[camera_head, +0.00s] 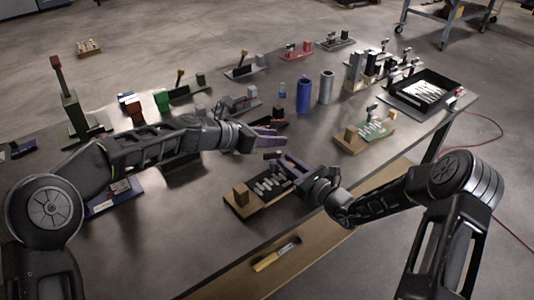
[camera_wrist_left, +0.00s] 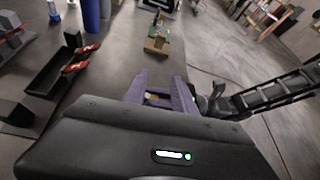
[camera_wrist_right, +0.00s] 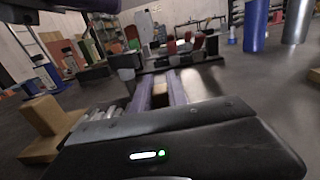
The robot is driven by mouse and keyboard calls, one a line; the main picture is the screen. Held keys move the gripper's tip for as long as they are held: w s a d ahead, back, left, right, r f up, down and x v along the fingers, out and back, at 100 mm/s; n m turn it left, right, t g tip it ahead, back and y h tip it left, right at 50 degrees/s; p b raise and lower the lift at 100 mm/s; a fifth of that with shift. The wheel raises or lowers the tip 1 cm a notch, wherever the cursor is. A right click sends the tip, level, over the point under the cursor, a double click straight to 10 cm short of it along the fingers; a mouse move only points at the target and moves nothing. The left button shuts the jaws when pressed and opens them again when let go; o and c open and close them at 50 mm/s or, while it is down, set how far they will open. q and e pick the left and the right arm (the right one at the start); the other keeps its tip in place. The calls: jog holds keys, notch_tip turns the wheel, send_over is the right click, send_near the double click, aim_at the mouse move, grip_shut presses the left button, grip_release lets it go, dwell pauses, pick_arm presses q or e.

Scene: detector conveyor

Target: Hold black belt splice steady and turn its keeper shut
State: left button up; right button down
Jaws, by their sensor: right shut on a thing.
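The black belt splice (camera_head: 258,206) lies near the table's front edge, a dark base with a tan block at its left end and a row of silver bars. A dark keeper handle (camera_head: 272,155) seems to stand at its far end. My right gripper (camera_head: 291,168) is down at the splice's right end, shut on part of it; its fingers (camera_wrist_right: 162,90) hide what they grip. My left gripper (camera_head: 270,136) is above and behind the splice, apart from it. In the left wrist view its purple fingers (camera_wrist_left: 161,88) stand apart with nothing visibly held.
A similar splice on a green base (camera_head: 372,130) stands to the right. Blue (camera_head: 304,96) and grey (camera_head: 326,87) cylinders stand behind. A black tray (camera_head: 427,92) is at the far right. A yellow-handled tool (camera_head: 277,257) lies in front, below the table top.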

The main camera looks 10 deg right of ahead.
aim_at(266, 154)
pick_arm(q)
jog(key=w+a+f+m+g, duration=0.1)
jog(key=a+m+g, duration=0.1)
jog(key=a, duration=0.4)
jog(key=w+a+f+m+g+h, duration=0.1)
jog(key=a+m+g, duration=0.1)
jog(key=a, duration=0.4)
jog(key=shift+w+a+f+m+g, duration=0.2)
jog(key=shift+f+m+g, duration=0.1)
jog(key=shift+m, duration=0.4)
jog(key=shift+d, duration=0.1)
jog(key=x, duration=1.2)
jog(key=shift+r, duration=0.15)
grip_shut()
